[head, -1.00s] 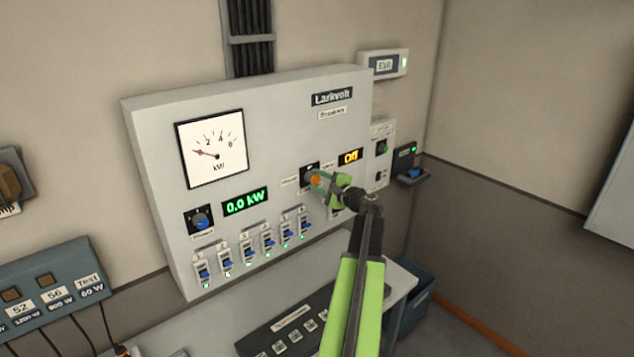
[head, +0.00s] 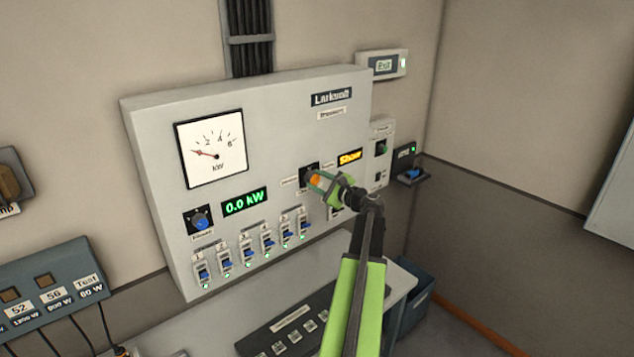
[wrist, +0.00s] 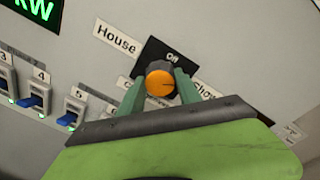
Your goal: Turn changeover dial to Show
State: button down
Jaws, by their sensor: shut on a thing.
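The changeover dial (wrist: 160,82) is an orange knob on a black plate on the grey panel. Labels around it read "House" (wrist: 116,38) at upper left, "Off" at the top and "Show" (wrist: 207,92) at right, partly covered. Its pointer line points right, toward the Show label. My gripper (wrist: 160,90) is shut on the knob, one green finger on each side. In the head view the gripper (head: 322,181) is at the dial and hides part of it. The display (head: 350,157) beside the dial reads "Show" in yellow.
The grey panel (head: 280,120) also carries a kW meter (head: 211,148), a green "0.0 kW" display (head: 245,201), a blue knob (head: 199,220) and a row of blue faders (head: 267,241) below left of the dial. A shelf with a dark button strip (head: 292,332) lies beneath.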

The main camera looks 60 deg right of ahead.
jog(key=shift+f, duration=0.1)
jog(key=c, duration=0.8)
grip_release()
jog(key=shift+c, duration=0.2)
jog(key=shift+s, duration=0.1)
jog(key=p+v, duration=0.1)
jog(key=v, duration=1.6)
jog(key=shift+s, duration=0.15)
